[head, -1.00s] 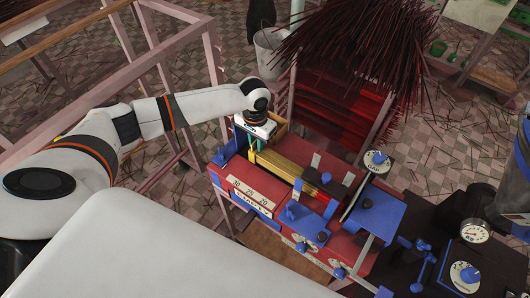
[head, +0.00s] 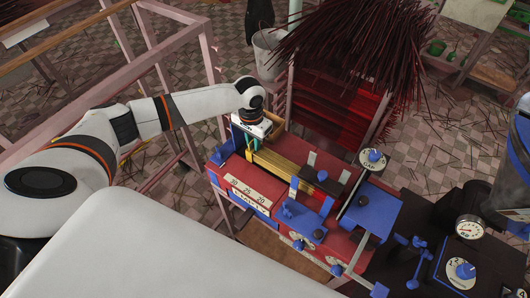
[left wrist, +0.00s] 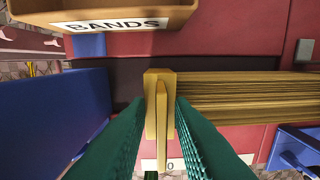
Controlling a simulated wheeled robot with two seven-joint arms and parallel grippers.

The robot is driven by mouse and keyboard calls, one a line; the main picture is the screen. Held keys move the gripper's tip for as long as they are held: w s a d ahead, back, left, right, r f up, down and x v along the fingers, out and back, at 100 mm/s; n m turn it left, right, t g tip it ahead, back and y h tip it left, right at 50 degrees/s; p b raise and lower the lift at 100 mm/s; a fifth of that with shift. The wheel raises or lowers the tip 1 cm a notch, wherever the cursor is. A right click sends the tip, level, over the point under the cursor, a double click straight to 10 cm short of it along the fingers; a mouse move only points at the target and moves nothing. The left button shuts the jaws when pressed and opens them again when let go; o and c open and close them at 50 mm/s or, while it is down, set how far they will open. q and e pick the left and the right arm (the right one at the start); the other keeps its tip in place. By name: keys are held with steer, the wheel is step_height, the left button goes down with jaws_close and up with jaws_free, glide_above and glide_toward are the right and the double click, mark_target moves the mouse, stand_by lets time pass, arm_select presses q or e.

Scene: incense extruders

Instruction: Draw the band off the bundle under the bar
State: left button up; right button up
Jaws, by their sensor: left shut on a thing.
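The bundle (head: 283,167) of thin yellow sticks lies along the red machine's top. In the left wrist view the bundle (left wrist: 240,97) runs off to the right. A yellow band (left wrist: 160,85) with a narrow tab sits at the bundle's left end. My left gripper (left wrist: 162,125) is shut on the band's tab, with one green finger on each side. In the head view my left gripper (head: 248,143) points down at the bundle's left end. A dark bar (head: 319,180) seems to cross the bundle's right part; the contact there is unclear. My right gripper is out of view.
A wooden tray (left wrist: 120,18) labelled BANDS is just beyond the gripper. A blue block (left wrist: 50,125) stands close on the left. Blue knobs and plates (head: 370,212) crowd the machine's right side. A large stack of dark sticks (head: 350,40) stands behind.

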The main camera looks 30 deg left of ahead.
arm_select(q)
steer(key=shift+w+a+r, duration=0.2)
steer(key=shift+a, duration=0.45)
steer(key=shift+w+a+r, duration=0.2)
steer(key=shift+a, duration=0.4)
steer(key=shift+o, duration=0.2)
steer(key=shift+w+r+p, duration=0.2)
steer(key=shift+r+p, duration=0.65)
steer(key=shift+p, duration=0.25)
steer(key=shift+s+a+r+p, duration=0.1)
steer(key=shift+a+r+p, duration=0.5)
steer(key=shift+a+p, duration=0.3)
steer(key=shift+c, duration=0.2)
step_height(320, 180, up, 9)
steer(key=d+p, duration=0.1)
steer(key=p, duration=0.4)
steer(key=shift+s+d, duration=0.15)
steer(key=shift+s, duration=0.05)
steer(key=shift+r, duration=0.1)
